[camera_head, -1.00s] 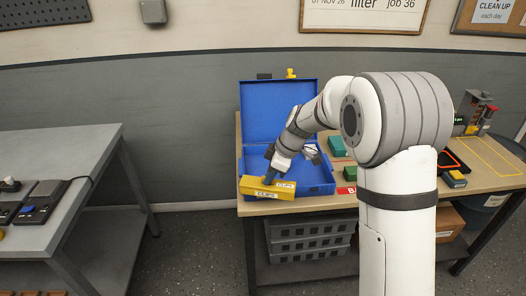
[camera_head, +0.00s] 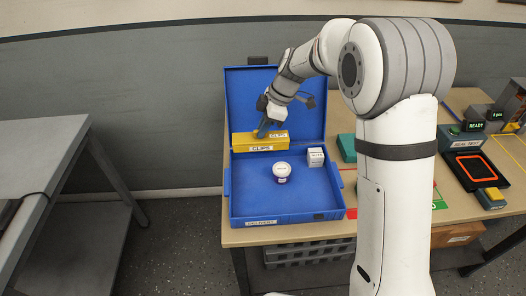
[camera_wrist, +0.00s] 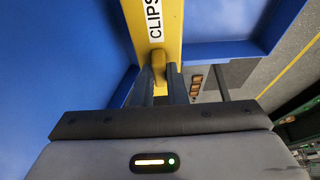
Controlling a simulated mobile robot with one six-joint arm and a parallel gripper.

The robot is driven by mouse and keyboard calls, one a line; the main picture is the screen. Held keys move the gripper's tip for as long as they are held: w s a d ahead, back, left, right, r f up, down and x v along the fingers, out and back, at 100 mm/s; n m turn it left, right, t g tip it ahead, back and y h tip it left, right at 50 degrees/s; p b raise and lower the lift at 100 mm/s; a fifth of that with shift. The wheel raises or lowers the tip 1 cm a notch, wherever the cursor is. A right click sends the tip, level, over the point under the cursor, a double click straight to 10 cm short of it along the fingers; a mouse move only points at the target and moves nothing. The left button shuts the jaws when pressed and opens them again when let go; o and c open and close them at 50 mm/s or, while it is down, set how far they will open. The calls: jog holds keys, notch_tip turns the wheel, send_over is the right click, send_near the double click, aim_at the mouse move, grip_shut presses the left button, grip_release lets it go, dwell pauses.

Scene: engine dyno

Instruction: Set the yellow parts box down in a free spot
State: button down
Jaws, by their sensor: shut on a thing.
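The yellow parts box (camera_head: 259,142), labelled CLIPS, is in my gripper (camera_head: 264,128), above the rear part of the open blue case (camera_head: 300,202) in the head view. In the wrist view the box (camera_wrist: 172,45) extends up from between the two dark fingers of my gripper (camera_wrist: 168,82), which are shut on it. Whether the box touches the case wall or lid behind it, I cannot tell.
A white-lidded jar (camera_head: 282,172) and a small white box (camera_head: 316,157) stand inside the case; its front left floor is bare. A teal block (camera_head: 347,147) and a black tray (camera_head: 472,168) are to the right on the wooden table (camera_head: 290,236). A grey bench (camera_head: 38,160) stands at left.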

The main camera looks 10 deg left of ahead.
notch_tip(320, 180, down, 5)
jog(key=shift+a+f, duration=0.1)
jog(key=shift+a, duration=0.05)
jog(key=shift+s+f+p, duration=0.1)
jog(key=shift+f+p, duration=0.35)
jog(key=shift+f, duration=1.35)
jog(key=shift+f, duration=0.15)
jog(key=c, duration=1.5)
grip_release()
jog(key=shift+o, duration=0.2)
jog(key=shift+r, duration=0.2)
